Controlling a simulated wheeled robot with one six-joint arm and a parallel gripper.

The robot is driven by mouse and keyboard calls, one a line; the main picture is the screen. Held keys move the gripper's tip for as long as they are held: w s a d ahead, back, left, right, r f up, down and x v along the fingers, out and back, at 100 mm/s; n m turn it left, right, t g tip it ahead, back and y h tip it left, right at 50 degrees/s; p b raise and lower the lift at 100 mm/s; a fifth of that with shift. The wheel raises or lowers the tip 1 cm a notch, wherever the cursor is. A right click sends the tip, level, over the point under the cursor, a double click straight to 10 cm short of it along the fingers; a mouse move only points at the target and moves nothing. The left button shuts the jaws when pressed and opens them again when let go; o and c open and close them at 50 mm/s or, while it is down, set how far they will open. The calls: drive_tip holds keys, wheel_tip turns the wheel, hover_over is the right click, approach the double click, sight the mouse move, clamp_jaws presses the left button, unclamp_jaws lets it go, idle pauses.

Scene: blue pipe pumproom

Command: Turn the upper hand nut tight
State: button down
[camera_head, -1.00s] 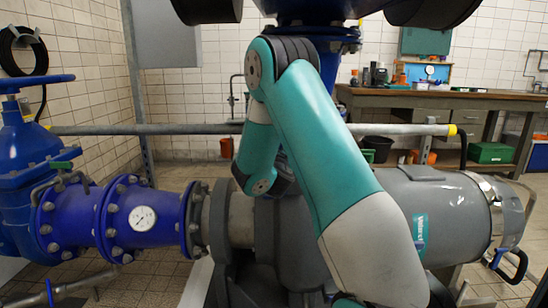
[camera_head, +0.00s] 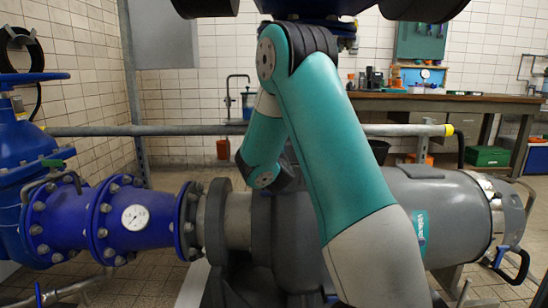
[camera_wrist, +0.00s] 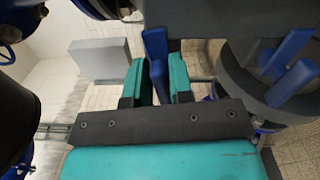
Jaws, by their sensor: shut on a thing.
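In the wrist view, my gripper (camera_wrist: 160,82) has its two teal fingers on either side of an upright blue wing of a hand nut (camera_wrist: 155,48). It is shut on this wing. The rest of that nut is hidden by the fingers and the dark body beside it. Another blue hand nut (camera_wrist: 293,82) with flat wings shows at the right, apart from the fingers. In the head view my arm covers the middle of the pump, and the gripper and the held nut are hidden.
The grey pump (camera_head: 445,215) joins a blue pipe (camera_head: 150,220) with a round gauge (camera_head: 134,217). A grey rail (camera_head: 180,130) runs behind. A workbench (camera_head: 440,103) stands at the back right. A blue-handled lever (camera_head: 515,265) sticks out at the pump's right end.

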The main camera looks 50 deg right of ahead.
drive_tip(key=shift+s+d+f+m, duration=0.1)
drive_tip(key=shift+s+m, duration=0.05)
drive_tip(key=shift+m, duration=0.55)
drive_tip(key=c, duration=1.2)
unclamp_jaws()
drive_tip(key=shift+o, duration=0.2)
drive_tip(key=shift+s+a+b, duration=0.1)
drive_tip(key=shift+a+b, duration=0.3)
drive_tip(key=b+v, duration=1.1)
drive_tip(key=v, duration=0.5)
drive_tip(key=shift+s+a, duration=0.25)
